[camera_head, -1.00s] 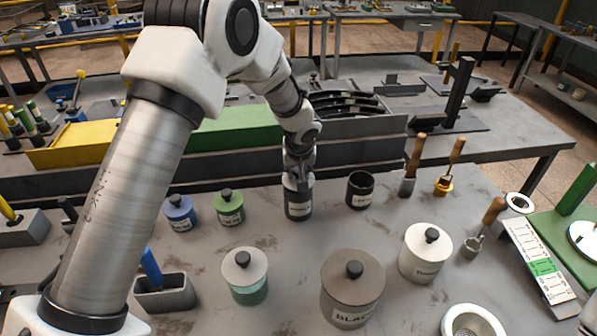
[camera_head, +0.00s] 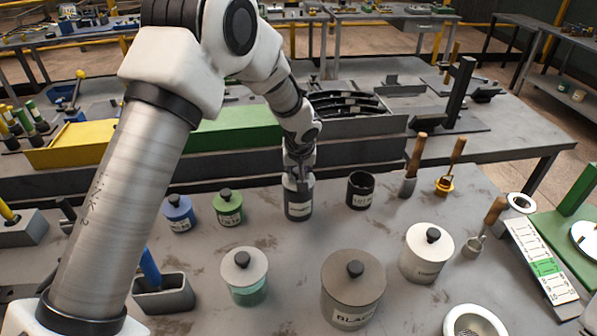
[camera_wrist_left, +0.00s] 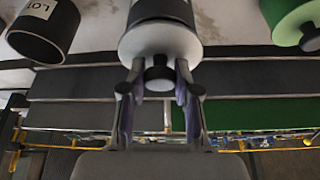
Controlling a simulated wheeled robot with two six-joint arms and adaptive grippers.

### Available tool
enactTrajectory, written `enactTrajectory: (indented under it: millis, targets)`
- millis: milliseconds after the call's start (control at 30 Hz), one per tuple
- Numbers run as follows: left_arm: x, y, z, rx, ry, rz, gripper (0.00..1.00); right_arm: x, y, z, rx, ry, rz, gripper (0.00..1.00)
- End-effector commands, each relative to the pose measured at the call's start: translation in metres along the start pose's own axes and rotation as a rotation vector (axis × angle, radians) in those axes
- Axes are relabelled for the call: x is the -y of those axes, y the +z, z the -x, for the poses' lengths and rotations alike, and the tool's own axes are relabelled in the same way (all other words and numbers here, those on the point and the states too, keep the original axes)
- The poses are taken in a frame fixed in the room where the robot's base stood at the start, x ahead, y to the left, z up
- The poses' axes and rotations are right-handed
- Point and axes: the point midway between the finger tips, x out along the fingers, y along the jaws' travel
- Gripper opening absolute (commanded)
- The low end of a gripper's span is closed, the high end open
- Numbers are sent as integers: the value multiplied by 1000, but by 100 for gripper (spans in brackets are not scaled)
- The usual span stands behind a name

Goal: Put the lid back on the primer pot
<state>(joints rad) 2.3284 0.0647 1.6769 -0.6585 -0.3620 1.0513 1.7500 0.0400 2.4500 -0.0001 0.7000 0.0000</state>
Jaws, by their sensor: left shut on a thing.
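The primer pot (camera_head: 299,207) is a dark grey cylinder with a pale label, standing upright at the back middle of the bench. Its light grey lid (camera_wrist_left: 160,40) with a black knob (camera_wrist_left: 159,74) is at the pot's mouth. My left gripper (camera_head: 299,174) comes down from above, its two fingers on either side of the knob, shut on it. In the left wrist view the lid lines up with the dark pot body behind it. I cannot tell whether a thin gap is left between lid and rim. My right gripper is not in view.
An open black pot (camera_head: 360,191) stands close right. Lidded blue (camera_head: 179,214) and green (camera_head: 228,208) pots stand left. Larger lidded pots, one brown (camera_head: 352,290), stand in front. Brush holders are at right, a dark rack edge behind. Bare bench lies just in front of the primer pot.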

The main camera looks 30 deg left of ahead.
Motion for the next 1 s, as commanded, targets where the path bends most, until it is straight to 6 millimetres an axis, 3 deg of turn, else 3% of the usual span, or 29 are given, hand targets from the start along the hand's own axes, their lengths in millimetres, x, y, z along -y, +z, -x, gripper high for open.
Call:
enactTrajectory:
  millis: [1000]
  targets:
    - [0, 0, 0, 0, 0, 0, 0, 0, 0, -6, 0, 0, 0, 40]
